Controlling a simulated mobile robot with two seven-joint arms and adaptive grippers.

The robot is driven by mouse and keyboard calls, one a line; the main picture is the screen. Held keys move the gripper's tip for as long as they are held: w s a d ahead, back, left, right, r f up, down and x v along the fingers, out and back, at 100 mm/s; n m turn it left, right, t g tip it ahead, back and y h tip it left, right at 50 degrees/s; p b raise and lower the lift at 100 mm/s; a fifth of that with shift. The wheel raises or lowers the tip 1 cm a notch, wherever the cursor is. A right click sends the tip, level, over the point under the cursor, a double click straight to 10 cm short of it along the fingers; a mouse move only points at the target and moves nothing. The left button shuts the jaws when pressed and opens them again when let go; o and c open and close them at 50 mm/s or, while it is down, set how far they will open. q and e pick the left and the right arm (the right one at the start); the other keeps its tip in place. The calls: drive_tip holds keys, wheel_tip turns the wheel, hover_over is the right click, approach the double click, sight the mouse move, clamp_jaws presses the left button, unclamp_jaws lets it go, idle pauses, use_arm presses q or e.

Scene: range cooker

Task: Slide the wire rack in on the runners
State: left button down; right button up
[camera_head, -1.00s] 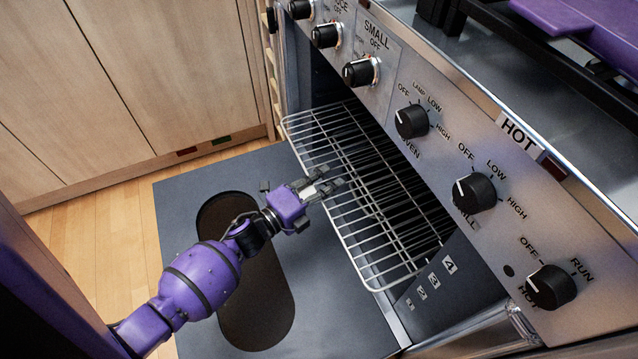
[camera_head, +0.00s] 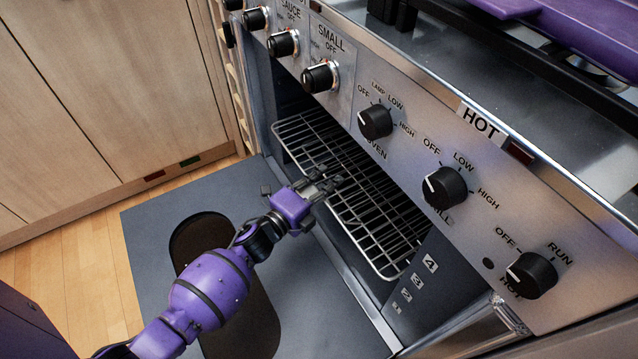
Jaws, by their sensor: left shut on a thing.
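The wire rack (camera_head: 372,232) is a silver grid lying partly inside the open oven cavity, its front edge near the oven mouth. Its back part is hidden under the control panel. My left gripper (camera_head: 322,186) is shut on the middle of the rack's front edge, with the purple wrist in front of it. The runners themselves are hard to make out; the oven's right side wall carries number labels, with 4 (camera_head: 430,263) uppermost, close to the rack's right front corner. My right gripper is not in view.
The oven door (camera_head: 310,325) is folded down flat, with a dark oblong window. The control panel (camera_head: 400,157) with several black knobs overhangs the cavity. Wooden cabinets (camera_head: 110,80) stand at the left. A purple pan or lid (camera_head: 580,35) is on the hob.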

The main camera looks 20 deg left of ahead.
use_arm(q)
drive_tip(key=shift+w+d+r, duration=0.1)
drive_tip(key=shift+w+d, duration=0.35)
drive_tip(key=shift+w, duration=0.15)
drive_tip(key=shift+w+f+b, duration=0.1)
drive_tip(key=shift+f+b, duration=0.65)
drive_tip(key=shift+f, duration=0.1)
drive_tip(key=c, duration=1.8)
unclamp_jaws()
drive_tip(key=shift+c, duration=0.2)
drive_tip(key=v, duration=1.2)
